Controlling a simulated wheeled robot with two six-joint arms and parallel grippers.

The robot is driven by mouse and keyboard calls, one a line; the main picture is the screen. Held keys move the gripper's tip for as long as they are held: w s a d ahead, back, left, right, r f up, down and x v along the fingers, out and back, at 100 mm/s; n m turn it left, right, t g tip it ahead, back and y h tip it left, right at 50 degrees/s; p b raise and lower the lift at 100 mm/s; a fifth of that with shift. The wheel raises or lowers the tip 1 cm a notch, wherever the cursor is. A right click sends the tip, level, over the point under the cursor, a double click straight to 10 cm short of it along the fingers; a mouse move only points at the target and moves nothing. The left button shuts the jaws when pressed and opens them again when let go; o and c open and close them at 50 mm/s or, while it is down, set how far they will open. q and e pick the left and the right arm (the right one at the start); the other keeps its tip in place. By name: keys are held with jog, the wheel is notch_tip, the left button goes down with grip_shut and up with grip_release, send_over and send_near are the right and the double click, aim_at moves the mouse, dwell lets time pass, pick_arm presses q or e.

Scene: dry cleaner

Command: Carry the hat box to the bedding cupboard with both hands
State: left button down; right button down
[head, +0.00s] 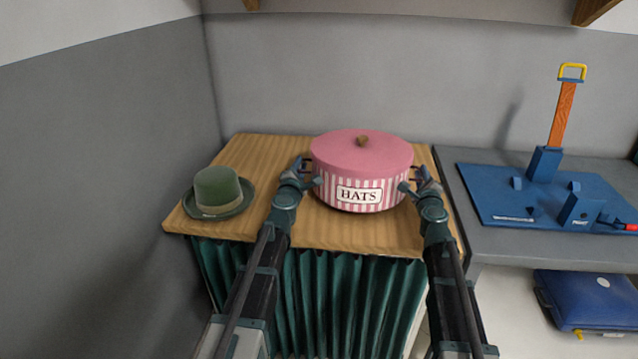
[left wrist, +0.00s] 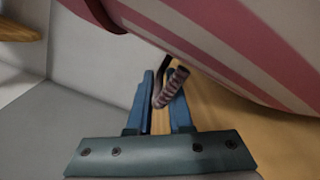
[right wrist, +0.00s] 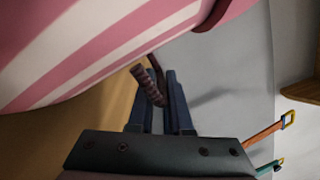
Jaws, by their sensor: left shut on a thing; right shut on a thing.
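The hat box (head: 362,160) is round, with a pink lid and pink and white stripes, and carries a "HATS" label. It is upright over the wooden top of a cupboard (head: 250,150) with a green curtain front; I cannot tell whether it touches the wood. My left gripper (head: 308,176) is shut on the box's left handle (left wrist: 172,86), which shows between the fingers in the left wrist view. My right gripper (head: 412,182) is shut on the right handle (right wrist: 148,86). The box also fills the top of the left wrist view (left wrist: 220,40) and of the right wrist view (right wrist: 90,45).
A green hat (head: 219,192) sits on the wooden top, left of the box. To the right, a grey table (head: 480,245) bears a blue board (head: 500,195) with an orange upright tool (head: 563,115). A blue case (head: 590,300) is below it. Walls stand behind and left.

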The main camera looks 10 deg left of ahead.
pick_arm(q)
jog(key=shift+d+f+b, duration=0.25)
jog(key=shift+f+b, duration=0.2)
jog(key=shift+f, duration=0.25)
pick_arm(e)
jog(key=shift+a+f, duration=0.25)
jog(key=shift+f, duration=0.4)
pick_arm(q)
jog(key=c, duration=1.2)
grip_release()
jog(key=shift+c, duration=0.2)
pick_arm(e)
jog(key=c, duration=1.3)
grip_release()
pick_arm(q)
jog(key=o, duration=0.4)
jog(key=shift+a, duration=0.1)
pick_arm(e)
jog(key=o, duration=0.5)
jog(key=shift+d, duration=0.1)
jog(key=shift+c, duration=0.2)
pick_arm(q)
jog(key=shift+a, duration=0.1)
pick_arm(e)
jog(key=shift+d, duration=0.1)
pick_arm(q)
jog(key=o, duration=0.5)
jog(key=shift+s, duration=0.1)
jog(key=s, duration=1.2)
jog(key=shift+w, duration=0.1)
